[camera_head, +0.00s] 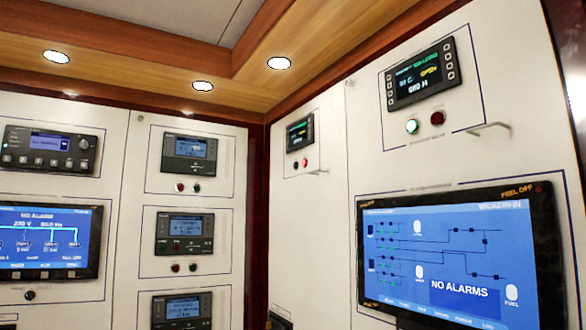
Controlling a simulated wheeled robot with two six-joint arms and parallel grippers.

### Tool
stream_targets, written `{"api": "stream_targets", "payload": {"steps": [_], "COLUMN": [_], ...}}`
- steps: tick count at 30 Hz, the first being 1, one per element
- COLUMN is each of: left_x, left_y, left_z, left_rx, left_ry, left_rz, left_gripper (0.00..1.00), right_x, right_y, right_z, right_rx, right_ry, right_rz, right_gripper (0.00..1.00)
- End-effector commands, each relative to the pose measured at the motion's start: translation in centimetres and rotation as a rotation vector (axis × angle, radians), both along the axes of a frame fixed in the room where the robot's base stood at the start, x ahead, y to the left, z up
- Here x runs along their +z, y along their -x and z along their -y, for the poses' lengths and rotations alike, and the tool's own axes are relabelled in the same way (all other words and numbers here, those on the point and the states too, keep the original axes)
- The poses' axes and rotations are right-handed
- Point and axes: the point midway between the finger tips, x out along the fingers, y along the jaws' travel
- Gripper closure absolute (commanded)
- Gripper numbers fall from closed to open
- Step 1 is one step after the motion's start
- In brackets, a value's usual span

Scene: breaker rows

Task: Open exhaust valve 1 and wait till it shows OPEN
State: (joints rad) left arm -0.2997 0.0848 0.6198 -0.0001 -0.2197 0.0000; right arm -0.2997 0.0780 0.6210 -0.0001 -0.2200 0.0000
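A small dark display unit (421,75) is on the upper right wall panel. I cannot tell from the labels which unit is exhaust valve 1. Neither gripper is in view.
A large monitor (455,255) reading NO ALARMS fills the lower right. Thin handles (489,127) project from the right wall. The left wall holds several controllers (188,152) and a blue screen (45,240).

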Motion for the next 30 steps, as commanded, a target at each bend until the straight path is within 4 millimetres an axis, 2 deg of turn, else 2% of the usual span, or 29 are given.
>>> {"api": "stream_targets", "payload": {"steps": [5,11,19,30], "left_x": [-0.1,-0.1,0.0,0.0], "left_y": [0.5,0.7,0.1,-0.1], "left_z": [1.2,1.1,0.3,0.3], "left_rx": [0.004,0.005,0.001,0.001], "left_ry": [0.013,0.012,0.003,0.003], "left_rz": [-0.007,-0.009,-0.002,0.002], "left_gripper": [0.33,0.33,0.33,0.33], "right_x": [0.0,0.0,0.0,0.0], "right_y": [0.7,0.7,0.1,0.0], "right_z": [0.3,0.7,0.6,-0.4], "right_rx": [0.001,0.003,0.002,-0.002], "right_ry": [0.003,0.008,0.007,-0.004], "right_rz": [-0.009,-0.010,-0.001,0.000], "right_gripper": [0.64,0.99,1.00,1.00]}}
